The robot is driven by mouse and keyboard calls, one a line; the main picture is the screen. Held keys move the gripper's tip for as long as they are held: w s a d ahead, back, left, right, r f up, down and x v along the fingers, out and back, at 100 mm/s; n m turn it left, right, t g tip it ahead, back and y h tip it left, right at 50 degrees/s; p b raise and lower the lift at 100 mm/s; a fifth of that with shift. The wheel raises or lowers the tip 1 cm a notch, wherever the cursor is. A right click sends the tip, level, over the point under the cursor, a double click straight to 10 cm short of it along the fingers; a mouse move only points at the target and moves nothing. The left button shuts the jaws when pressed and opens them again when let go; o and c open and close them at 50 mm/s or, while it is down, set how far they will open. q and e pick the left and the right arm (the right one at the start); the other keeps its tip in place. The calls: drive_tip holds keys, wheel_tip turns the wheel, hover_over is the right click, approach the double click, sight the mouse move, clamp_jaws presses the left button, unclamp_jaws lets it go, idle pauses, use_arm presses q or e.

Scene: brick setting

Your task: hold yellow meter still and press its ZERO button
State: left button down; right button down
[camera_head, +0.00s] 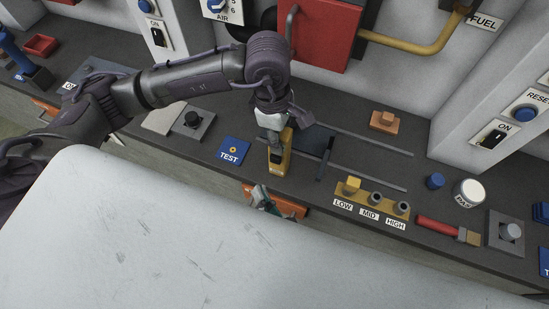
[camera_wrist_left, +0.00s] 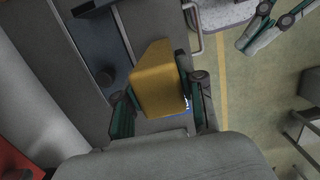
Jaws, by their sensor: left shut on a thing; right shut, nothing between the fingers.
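The yellow meter (camera_head: 284,163) stands at the front of the grey bench, with a dark patch on its front. My left gripper (camera_head: 274,138) comes down from above and is shut on it. In the left wrist view the yellow meter (camera_wrist_left: 158,75) sits between the fingers of my left gripper (camera_wrist_left: 155,98). I cannot make out the ZERO button. My right gripper (camera_head: 261,197) is shut and empty, apart from the meter, below it in the head view at the bench's front edge. It also shows at the top right of the left wrist view (camera_wrist_left: 265,30).
A blue TEST card (camera_head: 233,151) lies left of the meter. A dark bracket (camera_head: 318,150) and rails stand to its right, then a yellow LOW/MID/HIGH block (camera_head: 371,198) and a red-handled brush (camera_head: 440,229). An orange drawer-like part (camera_head: 285,206) is at the bench front.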

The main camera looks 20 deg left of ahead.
use_arm(q)
drive_tip(key=c, duration=0.6)
unclamp_jaws()
